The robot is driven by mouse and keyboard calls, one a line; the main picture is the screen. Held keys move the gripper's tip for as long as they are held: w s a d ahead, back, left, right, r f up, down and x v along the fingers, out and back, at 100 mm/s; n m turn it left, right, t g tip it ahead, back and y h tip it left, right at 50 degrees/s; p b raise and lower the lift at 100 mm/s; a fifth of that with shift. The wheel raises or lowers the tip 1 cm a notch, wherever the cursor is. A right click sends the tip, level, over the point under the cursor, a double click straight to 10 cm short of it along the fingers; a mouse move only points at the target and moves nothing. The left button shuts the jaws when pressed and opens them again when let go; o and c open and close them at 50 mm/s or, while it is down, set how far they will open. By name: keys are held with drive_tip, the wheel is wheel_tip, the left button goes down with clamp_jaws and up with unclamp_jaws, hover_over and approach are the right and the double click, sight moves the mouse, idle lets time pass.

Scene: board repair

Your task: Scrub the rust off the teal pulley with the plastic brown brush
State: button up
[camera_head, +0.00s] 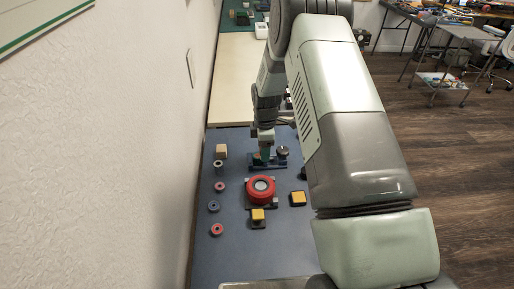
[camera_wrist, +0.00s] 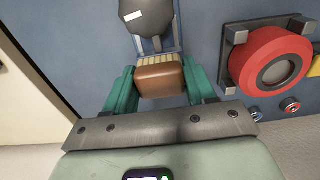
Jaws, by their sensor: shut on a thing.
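My gripper (camera_wrist: 162,84) has teal fingers, shut on the brown brush (camera_wrist: 160,80), whose pale bristles point away from the wrist. In the head view my gripper (camera_head: 264,153) is low over a blue base (camera_head: 280,164) at the back of the blue mat. Whether the brush touches the base, I cannot tell. A dark grey round part (camera_head: 282,151) sits at the right of the base; a dark part with a white mark also shows past the bristles in the wrist view (camera_wrist: 146,14). I cannot make out a teal pulley; no rust is clear.
A red wheel (camera_head: 260,190) on a grey mount stands nearer on the mat (camera_head: 250,250). Two yellow-topped blocks (camera_head: 298,198) (camera_head: 257,215) sit near it. Several small rings (camera_head: 219,187) line the left, by a wooden block (camera_head: 221,151). A wall runs along the left.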

drive_tip(key=a, duration=0.4)
drive_tip(key=shift+a, duration=0.1)
wheel_tip(320, 180, up, 8)
idle(0.5)
drive_tip(key=shift+r, duration=0.1)
idle(0.4)
